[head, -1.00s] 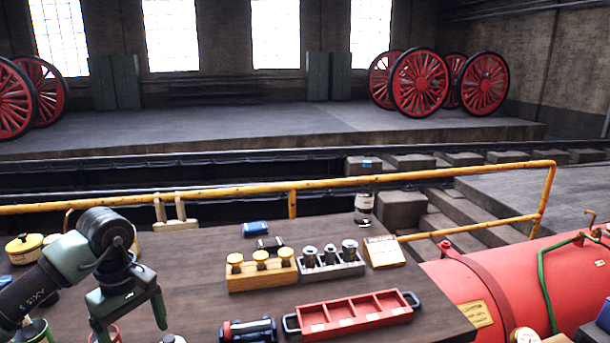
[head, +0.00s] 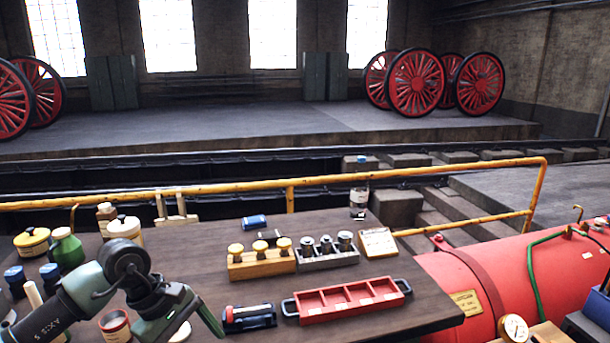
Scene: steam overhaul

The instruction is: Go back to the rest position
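My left gripper (head: 188,322) hangs over the near left part of the dark wooden workbench (head: 225,285). Its arm comes in from the left edge. Its fingers look spread apart, with nothing seen held between them. A pale round thing (head: 181,332) shows behind and below the fingers, partly hidden. My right gripper is not in view.
Near the arm stand a green bottle (head: 67,247), a white jar (head: 125,229), a yellow tin (head: 32,242) and a red-rimmed cup (head: 115,326). A red tray (head: 345,300) and a wooden block with yellow knobs (head: 261,262) lie rightward. A yellow railing (head: 420,172) runs behind.

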